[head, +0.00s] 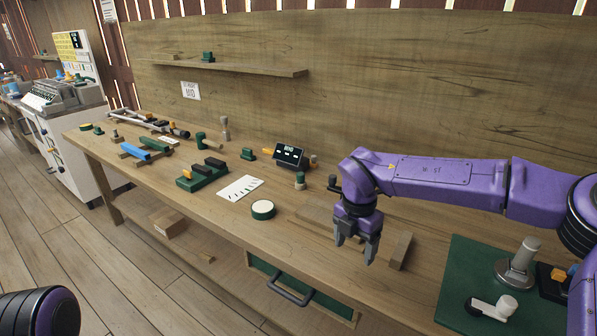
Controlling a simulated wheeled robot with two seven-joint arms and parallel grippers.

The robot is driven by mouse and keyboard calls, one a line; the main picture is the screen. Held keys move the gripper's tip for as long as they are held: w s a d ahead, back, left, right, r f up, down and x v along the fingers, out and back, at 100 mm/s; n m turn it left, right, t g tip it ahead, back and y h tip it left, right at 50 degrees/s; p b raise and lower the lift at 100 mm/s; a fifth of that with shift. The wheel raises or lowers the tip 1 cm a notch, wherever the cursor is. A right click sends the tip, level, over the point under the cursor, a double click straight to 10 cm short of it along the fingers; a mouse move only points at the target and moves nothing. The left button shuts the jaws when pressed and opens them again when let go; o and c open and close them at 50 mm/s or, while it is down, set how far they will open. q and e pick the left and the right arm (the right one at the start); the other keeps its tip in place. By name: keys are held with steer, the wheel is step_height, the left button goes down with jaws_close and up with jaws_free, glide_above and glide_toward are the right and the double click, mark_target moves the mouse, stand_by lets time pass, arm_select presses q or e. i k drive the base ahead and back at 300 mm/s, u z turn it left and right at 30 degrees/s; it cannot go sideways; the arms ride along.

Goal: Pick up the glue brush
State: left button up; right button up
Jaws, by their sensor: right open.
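I cannot tell for certain which thing is the glue brush; several small tools stand or lie on the wooden workbench (330,270). My right gripper (356,253) hangs fingers-down over the bench's front part. Its two grey fingers are apart with nothing between them. A small green-and-wood upright piece (300,180) stands to its left, further back. A round green tin with a cream top (263,210) lies left of the gripper. My left gripper is out of view.
A wooden block (401,250) lies just right of the gripper. A green mat (448,290) with metal fittings is at the right. A white card (240,188), a green block rack (203,174) and a small dark display (290,155) occupy the bench. A green drawer (320,300) is below.

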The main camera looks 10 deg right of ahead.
mark_target(300, 184)
steer(key=i, duration=1.45)
steer(key=u, duration=0.05)
